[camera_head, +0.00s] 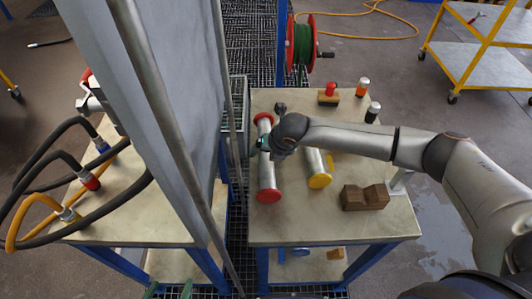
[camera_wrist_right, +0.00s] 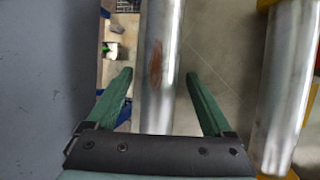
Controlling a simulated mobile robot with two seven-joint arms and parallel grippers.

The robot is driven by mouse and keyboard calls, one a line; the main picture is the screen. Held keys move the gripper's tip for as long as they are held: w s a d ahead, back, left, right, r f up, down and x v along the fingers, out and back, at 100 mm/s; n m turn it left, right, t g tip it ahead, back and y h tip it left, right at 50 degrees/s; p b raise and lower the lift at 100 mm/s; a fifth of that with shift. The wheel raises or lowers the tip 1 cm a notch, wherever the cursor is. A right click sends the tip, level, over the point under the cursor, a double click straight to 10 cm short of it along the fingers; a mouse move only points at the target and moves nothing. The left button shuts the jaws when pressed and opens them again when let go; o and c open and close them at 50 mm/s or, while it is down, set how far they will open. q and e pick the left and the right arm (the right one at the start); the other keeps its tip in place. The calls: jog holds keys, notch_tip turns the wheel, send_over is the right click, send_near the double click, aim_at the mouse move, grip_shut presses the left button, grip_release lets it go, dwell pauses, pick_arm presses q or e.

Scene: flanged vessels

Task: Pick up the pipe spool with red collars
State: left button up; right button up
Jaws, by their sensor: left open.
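The pipe spool with red collars (camera_head: 266,172) lies on the right-hand table, a silver tube with a red flange at each end. My right gripper (camera_head: 262,145) is over its middle, partly hidden by my wrist. In the right wrist view my green fingers (camera_wrist_right: 158,78) stand apart on either side of the silver tube (camera_wrist_right: 158,60), which bears a rusty mark. Narrow gaps show between the tube and both fingers. My left gripper (camera_head: 168,290) shows only as two separated green fingertips at the bottom edge of the head view.
A spool with yellow collars (camera_head: 318,168) lies just right, also in the right wrist view (camera_wrist_right: 288,85). A brown notched block (camera_head: 365,197) and small capped items (camera_head: 362,87) share the table. A tall grey panel (camera_head: 150,110) stands close on the left.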

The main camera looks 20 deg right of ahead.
grip_shut()
dwell(0.5)
jog(key=shift+w+r, duration=0.1)
dwell(0.4)
